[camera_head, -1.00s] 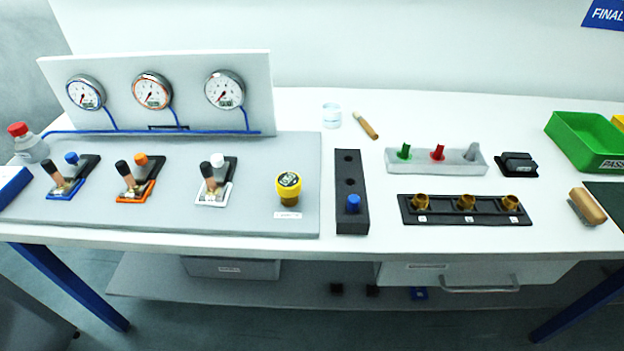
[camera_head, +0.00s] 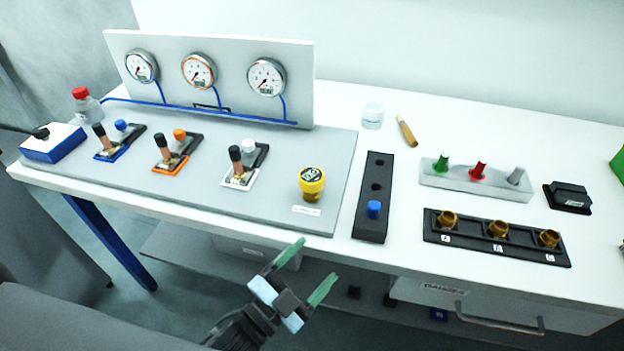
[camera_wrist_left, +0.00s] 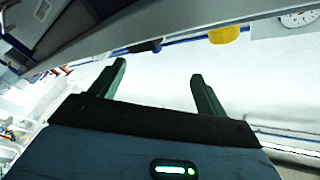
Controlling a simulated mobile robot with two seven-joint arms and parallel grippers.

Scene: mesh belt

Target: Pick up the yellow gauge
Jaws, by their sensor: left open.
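The yellow gauge (camera_head: 312,183) stands upright on the grey panel near its front right corner, with a dark dial on top and a small white label in front of it. My left gripper (camera_head: 312,264) is open and empty, in front of the table's front edge and nearer to me than the gauge, not touching it. In the left wrist view the open fingers (camera_wrist_left: 157,80) show, and a yellow shape (camera_wrist_left: 225,35), likely the gauge, is at the top, beyond the fingers. My right gripper is not in view.
A black block (camera_head: 371,222) with a blue knob stands right of the gauge. A dark rack (camera_head: 470,243) with brass fittings is farther right. Several levers and a board (camera_head: 228,50) with dials stand left and behind. Space before the gauge is open.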

